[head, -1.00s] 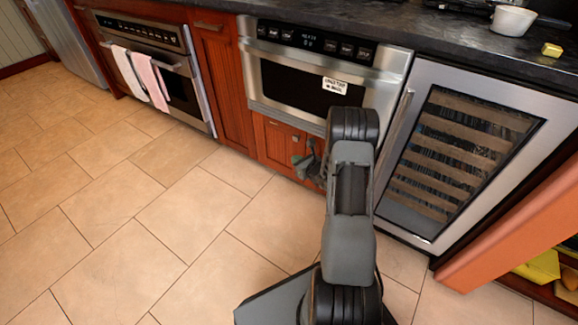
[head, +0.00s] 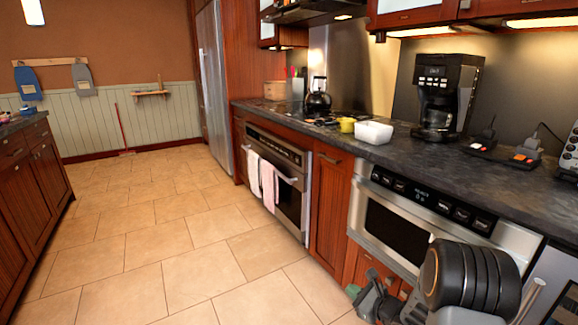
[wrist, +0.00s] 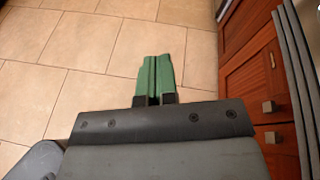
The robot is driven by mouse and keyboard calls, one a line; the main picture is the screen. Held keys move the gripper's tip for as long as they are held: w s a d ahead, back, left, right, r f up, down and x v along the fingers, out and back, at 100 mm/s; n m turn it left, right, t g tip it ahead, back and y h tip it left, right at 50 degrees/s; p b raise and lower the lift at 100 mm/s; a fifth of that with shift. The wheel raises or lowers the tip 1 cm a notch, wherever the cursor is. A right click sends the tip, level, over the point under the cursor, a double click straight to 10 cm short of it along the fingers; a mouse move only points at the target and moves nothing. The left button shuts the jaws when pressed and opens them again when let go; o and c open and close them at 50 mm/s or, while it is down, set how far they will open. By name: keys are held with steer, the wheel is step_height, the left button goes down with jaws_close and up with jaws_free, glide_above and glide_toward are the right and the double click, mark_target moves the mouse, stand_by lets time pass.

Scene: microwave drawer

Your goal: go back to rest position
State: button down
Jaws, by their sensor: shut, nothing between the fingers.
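My gripper (head: 362,293) shows low in the head view, in front of the cabinet below the microwave drawer. In the wrist view my gripper (wrist: 155,72) has its green fingers pressed together, with nothing between them, over the tiled floor. The microwave drawer (head: 395,235) is a steel unit with a dark window under the counter, and its front looks closed. My arm hides its lower right part in the head view.
The dark counter (head: 380,150) carries a coffee maker (head: 445,95), a white container (head: 373,132) and a kettle (head: 317,97). An oven (head: 290,190) with two towels stands further left. Red-brown cabinet doors with square knobs (wrist: 268,107) are right of the gripper. The floor (head: 170,240) is clear.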

steer(key=s+a+r+n+g+p, duration=0.3)
steer(key=s+r+n+p, duration=0.15)
steer(key=r, duration=0.35)
steer(key=s+a+r+n+g+p, duration=0.3)
steer(key=s+a+r+n+p, duration=0.15)
steer(key=r, duration=0.35)
steer(key=s+a+r+n+g+p, duration=0.35)
steer(key=r+n, duration=0.25)
steer(key=r, duration=0.2)
steer(key=s+d+r+n+h+p, duration=0.2)
steer(key=s+r+n+p, duration=0.1)
steer(key=r, duration=0.3)
steer(key=s+d+r+n+t+h+p, duration=0.1)
steer(key=s+d+r+n+h+p, duration=0.1)
steer(key=s+r+n+h+p, duration=0.1)
steer(key=s+d+r+n+h+p, duration=0.2)
steer(key=r+p, duration=0.4)
steer(key=r, duration=0.3)
steer(key=s+n+h, duration=0.1)
steer(key=n, duration=0.1)
steer(key=shift+d+n, duration=0.4)
steer(key=shift+s+t, duration=0.1)
steer(key=shift+t, duration=0.15)
